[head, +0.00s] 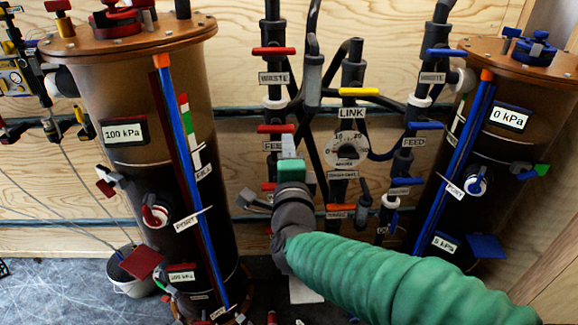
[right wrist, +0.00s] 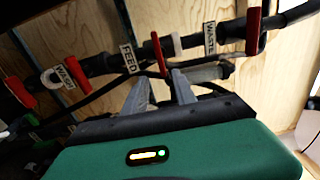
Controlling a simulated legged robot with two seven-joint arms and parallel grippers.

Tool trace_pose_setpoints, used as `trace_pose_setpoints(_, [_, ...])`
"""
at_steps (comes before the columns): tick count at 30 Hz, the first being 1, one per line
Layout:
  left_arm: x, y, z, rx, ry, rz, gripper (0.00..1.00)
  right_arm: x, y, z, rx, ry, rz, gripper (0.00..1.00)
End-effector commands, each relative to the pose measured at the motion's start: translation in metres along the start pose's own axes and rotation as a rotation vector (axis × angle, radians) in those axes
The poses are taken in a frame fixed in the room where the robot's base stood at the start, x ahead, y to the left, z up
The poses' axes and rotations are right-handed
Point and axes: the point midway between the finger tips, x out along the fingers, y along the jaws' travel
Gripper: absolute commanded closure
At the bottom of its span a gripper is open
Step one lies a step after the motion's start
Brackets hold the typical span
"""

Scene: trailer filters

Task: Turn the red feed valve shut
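The red feed valve handle (head: 276,128) is a flat bar set crosswise on the dark left pipe, just above a FEED label (head: 272,146). In the right wrist view the red handle (right wrist: 158,52) stands beside the FEED label (right wrist: 129,58). My right gripper (head: 288,140) reaches up to this valve from below, its green body facing me. In the right wrist view the gripper (right wrist: 161,77) has its grey fingers apart, with the near end of the red handle at the gap between the tips. I cannot tell whether they touch it. My left gripper is not in view.
A red WASTE valve handle (head: 273,51) sits above on the same pipe. A yellow LINK handle (head: 358,92) and blue FEED handle (head: 424,126) are to the right. Brown tanks stand left (head: 150,80) and right (head: 535,100). Black hoses crowd the plywood wall.

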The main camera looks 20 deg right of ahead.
Motion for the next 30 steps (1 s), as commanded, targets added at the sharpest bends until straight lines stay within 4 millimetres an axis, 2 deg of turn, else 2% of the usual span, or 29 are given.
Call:
trace_pose_setpoints(3, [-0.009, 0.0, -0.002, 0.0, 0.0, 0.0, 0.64, -0.034, -0.004, 0.001, 0.0, -0.004, -0.001, 0.67])
trace_pose_setpoints(6, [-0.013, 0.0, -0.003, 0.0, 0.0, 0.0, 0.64, -0.056, -0.002, 0.001, 0.0, -0.003, 0.0, 0.67])
trace_pose_setpoints(9, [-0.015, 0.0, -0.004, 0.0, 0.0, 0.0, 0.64, -0.069, 0.0, 0.001, 0.0, -0.001, 0.002, 0.67])
trace_pose_setpoints(14, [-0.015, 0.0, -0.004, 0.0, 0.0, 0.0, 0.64, -0.076, 0.002, 0.001, -0.001, 0.0, 0.002, 0.67])
trace_pose_setpoints(25, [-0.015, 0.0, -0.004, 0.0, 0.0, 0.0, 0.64, -0.075, 0.004, 0.001, -0.013, -0.007, 0.009, 0.67])
trace_pose_setpoints(26, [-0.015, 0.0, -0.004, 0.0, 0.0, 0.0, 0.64, -0.074, 0.008, 0.003, -0.034, -0.019, 0.021, 0.67])
trace_pose_setpoints(28, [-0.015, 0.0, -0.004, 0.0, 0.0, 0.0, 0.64, -0.069, 0.03, 0.011, -0.148, -0.08, 0.083, 0.67])
trace_pose_setpoints(29, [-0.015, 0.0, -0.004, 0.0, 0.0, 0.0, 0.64, -0.068, 0.045, 0.016, -0.226, -0.125, 0.123, 0.67])
trace_pose_setpoints(30, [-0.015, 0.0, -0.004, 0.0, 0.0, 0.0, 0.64, -0.067, 0.072, 0.022, -0.353, -0.199, 0.191, 0.67])
